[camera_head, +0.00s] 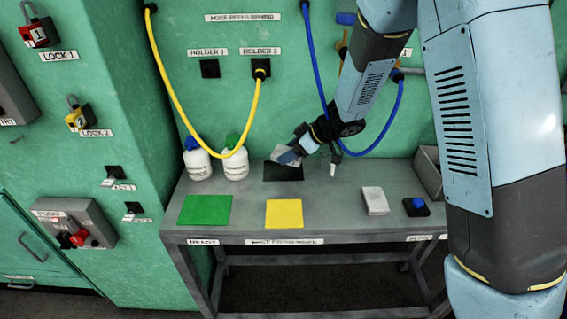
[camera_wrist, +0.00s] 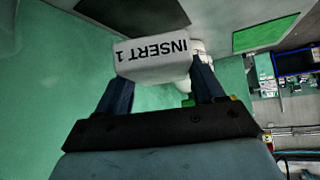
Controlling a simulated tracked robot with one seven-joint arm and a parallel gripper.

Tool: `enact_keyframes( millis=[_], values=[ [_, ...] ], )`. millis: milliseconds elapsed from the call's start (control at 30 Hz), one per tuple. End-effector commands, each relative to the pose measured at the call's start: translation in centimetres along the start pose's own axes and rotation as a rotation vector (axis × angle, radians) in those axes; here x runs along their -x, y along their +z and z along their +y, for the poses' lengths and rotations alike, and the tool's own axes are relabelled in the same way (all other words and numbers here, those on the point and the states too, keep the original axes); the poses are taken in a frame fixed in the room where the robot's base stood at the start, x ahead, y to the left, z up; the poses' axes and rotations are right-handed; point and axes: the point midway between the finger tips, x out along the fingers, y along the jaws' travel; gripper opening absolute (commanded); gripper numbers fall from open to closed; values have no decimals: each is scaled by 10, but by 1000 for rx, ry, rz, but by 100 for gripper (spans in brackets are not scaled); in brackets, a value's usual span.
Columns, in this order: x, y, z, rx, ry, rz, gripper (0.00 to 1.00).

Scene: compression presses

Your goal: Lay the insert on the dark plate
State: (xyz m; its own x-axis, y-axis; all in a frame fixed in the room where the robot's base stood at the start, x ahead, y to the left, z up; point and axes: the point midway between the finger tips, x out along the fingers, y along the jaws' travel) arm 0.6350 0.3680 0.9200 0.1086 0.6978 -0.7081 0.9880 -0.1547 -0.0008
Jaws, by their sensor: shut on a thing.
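The insert (camera_wrist: 152,64) is a light grey block marked "INSERT 1", and it also shows in the head view (camera_head: 286,157). My gripper (camera_wrist: 158,74) is shut on it, with one dark finger on each side. In the head view my gripper (camera_head: 297,149) reaches in from the upper right. The dark plate (camera_head: 284,173) is a flat black square at the back of the grey table. The insert appears tilted and above the plate's back left part, covering some of it. In the wrist view a dark square, seemingly this plate (camera_wrist: 112,12), is at the top edge.
Two white bottles (camera_head: 236,167) stand left of the plate. A green square (camera_head: 205,210) and a yellow square (camera_head: 284,214) lie in front. A pale block (camera_head: 375,200) and a blue button (camera_head: 417,205) are at right. A yellow hose (camera_head: 168,84) and a blue hose (camera_head: 322,100) hang behind.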

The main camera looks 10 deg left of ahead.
Motion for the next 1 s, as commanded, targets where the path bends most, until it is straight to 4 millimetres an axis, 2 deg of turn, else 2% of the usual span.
enact_keyframes(
  millis=[33, 200, 533, 700, 1000],
  values=[
    [-9, 2, 2, -1, -2, -1, 22],
    [-26, 5, 10, -1, 0, 1, 22],
    [-42, 8, 16, -1, 0, 0, 22],
    [-57, 24, 15, -1, -1, -1, 22],
    [-61, 28, 15, 1, 1, 2, 22]
  ],
)
